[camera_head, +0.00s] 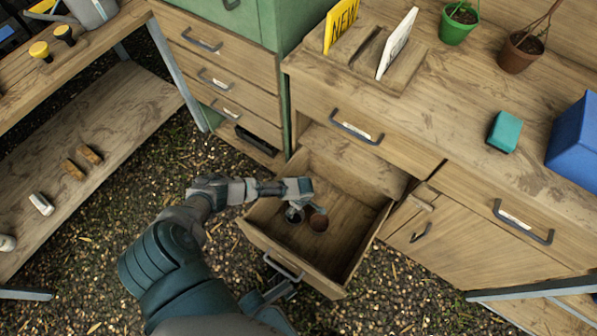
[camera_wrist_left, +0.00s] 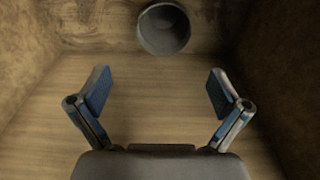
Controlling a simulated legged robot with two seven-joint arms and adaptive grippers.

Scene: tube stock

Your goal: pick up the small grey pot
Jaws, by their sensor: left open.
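The small grey pot (camera_wrist_left: 163,28) stands in the open drawer (camera_head: 350,245), near the drawer wall at the top of the left wrist view. It looks round, open at the top and empty. My left gripper (camera_head: 305,208) is over the inside of the drawer. In the left wrist view the gripper (camera_wrist_left: 158,90) is open, its blue-padded fingers wide apart with nothing between them. The pot lies beyond the fingertips, roughly centred between them, and apart from them.
The drawer's walls surround the gripper closely. The worktop above holds a teal block (camera_head: 504,131), a green pot (camera_head: 459,23), a brown pot (camera_head: 522,52) and a blue box (camera_head: 578,145). A shelf (camera_head: 110,115) stands at the left. Much of the drawer floor is bare.

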